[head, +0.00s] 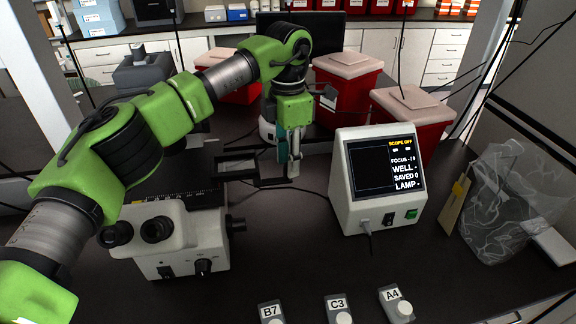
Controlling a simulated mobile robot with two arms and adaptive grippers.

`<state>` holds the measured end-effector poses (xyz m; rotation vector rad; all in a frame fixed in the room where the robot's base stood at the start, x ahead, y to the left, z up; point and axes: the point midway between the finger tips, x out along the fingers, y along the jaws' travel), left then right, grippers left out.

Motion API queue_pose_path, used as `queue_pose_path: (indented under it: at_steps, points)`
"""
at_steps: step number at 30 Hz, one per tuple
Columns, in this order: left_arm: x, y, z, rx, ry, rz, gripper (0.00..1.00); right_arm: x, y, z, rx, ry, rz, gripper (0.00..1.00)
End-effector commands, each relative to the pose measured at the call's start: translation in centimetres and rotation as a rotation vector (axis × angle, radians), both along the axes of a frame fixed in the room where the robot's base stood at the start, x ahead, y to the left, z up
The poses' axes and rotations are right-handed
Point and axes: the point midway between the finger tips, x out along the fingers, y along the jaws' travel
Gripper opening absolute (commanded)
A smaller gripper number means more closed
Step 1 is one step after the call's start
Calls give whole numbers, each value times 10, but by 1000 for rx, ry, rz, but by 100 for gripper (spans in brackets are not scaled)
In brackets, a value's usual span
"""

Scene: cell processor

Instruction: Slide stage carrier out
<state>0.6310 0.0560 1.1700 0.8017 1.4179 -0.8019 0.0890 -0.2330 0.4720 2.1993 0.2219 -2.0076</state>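The microscope (180,235) stands at the left of the bench, with its eyepieces toward me and a dark stage (165,180) on top. The stage carrier (250,186), a thin dark frame with an opening, sticks out from the stage's right side. My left gripper (292,172) points down at the carrier's right end. Its fingertips are at or very close to that end. The fingers look close together, but I cannot tell whether they hold the carrier. My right gripper is not in view.
A white control box (385,215) with a screen reading "SCOPE OFF" stands right of the carrier. Red bins (345,95) stand behind. Labelled items B7 (271,312), C3 (339,305) and A4 (394,296) lie at the front. A clear bag (510,200) is at right.

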Motion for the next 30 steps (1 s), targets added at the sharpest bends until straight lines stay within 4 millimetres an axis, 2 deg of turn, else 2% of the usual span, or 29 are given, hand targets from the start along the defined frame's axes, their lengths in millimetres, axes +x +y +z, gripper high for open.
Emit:
queue_pose_path:
  at_steps: [1, 6, 12, 18, 27, 30]
  points:
    - [1, -1, 13, -2, -5, 0, 31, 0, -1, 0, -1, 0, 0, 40]
    - [1, -1, 50, -2, -3, 1, 31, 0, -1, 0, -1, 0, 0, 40]
    - [1, -2, 83, -2, -2, 1, 31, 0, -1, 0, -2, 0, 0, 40]
    - [0, -2, 96, -1, 0, 0, 31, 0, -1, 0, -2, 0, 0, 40]
    - [0, -2, 97, -1, -1, 0, 31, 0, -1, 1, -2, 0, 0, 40]
    - [0, -2, 106, -2, -1, 0, 31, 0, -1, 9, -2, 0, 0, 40]
